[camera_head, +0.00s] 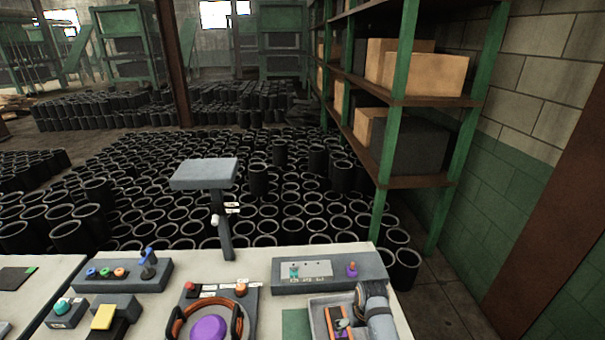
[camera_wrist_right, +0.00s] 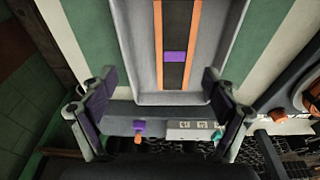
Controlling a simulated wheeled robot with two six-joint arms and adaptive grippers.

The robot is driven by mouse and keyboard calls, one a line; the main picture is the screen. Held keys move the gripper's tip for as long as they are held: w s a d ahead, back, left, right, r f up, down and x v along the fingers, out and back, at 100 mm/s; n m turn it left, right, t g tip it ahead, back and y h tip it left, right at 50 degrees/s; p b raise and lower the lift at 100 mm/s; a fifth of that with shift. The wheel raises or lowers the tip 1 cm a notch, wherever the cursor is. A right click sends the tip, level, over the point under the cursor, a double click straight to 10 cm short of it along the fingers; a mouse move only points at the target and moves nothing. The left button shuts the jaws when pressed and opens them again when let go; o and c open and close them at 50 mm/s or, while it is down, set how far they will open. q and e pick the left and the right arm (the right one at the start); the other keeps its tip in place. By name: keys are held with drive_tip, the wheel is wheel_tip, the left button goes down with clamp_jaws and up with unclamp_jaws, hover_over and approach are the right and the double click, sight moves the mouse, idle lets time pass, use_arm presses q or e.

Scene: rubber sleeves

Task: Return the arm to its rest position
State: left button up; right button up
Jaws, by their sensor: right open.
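My right gripper (camera_wrist_right: 159,82) is open in the wrist view, its two dark fingers spread wide with nothing between them. Beyond the fingers is a grey tray (camera_wrist_right: 124,50) holding a black strip with orange edges and a purple square (camera_wrist_right: 176,57). In the head view a grey part of my right arm (camera_head: 376,308) shows at the bottom right, over the right side of the tray (camera_head: 318,304). An orange and black piece (camera_head: 337,320) lies in the tray. Its fingers cannot be made out there. My left gripper is not in view.
The white bench (camera_head: 262,262) carries a control box (camera_head: 329,283) with a purple knob, a round purple device (camera_head: 208,328), a button box (camera_head: 122,286) and a raised grey stand (camera_head: 204,173). Many black sleeves (camera_head: 258,180) stand behind. Green shelving (camera_head: 398,100) rises at right.

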drive_tip(key=s+d+r+t, duration=0.1)
drive_tip(key=s+d+r, duration=0.15)
drive_tip(key=s, duration=0.45)
drive_tip(key=s+d+r+h, duration=0.1)
drive_tip(key=s+d+r, duration=0.1)
drive_tip(key=s+r, duration=0.35)
drive_tip(key=s+d+r+t, duration=0.1)
drive_tip(key=s+d+r, duration=0.1)
drive_tip(key=s, duration=0.7)
wheel_tip(320, 180, down, 32)
drive_tip(key=s+d+g+b, duration=0.2)
drive_tip(key=b, duration=0.5)
use_arm(q)
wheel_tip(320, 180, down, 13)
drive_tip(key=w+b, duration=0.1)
drive_tip(key=b, duration=0.5)
use_arm(e)
drive_tip(key=s+f, duration=0.9)
drive_tip(key=f, duration=0.3)
drive_tip(key=s+d+f, duration=0.1)
drive_tip(key=s+f, duration=0.9)
drive_tip(key=f, duration=0.2)
drive_tip(key=shift+s+d+g, duration=0.15)
drive_tip(key=shift+d+g, duration=0.15)
drive_tip(key=shift+g, duration=0.1)
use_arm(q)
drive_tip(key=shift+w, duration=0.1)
use_arm(e)
drive_tip(key=shift+f, duration=0.1)
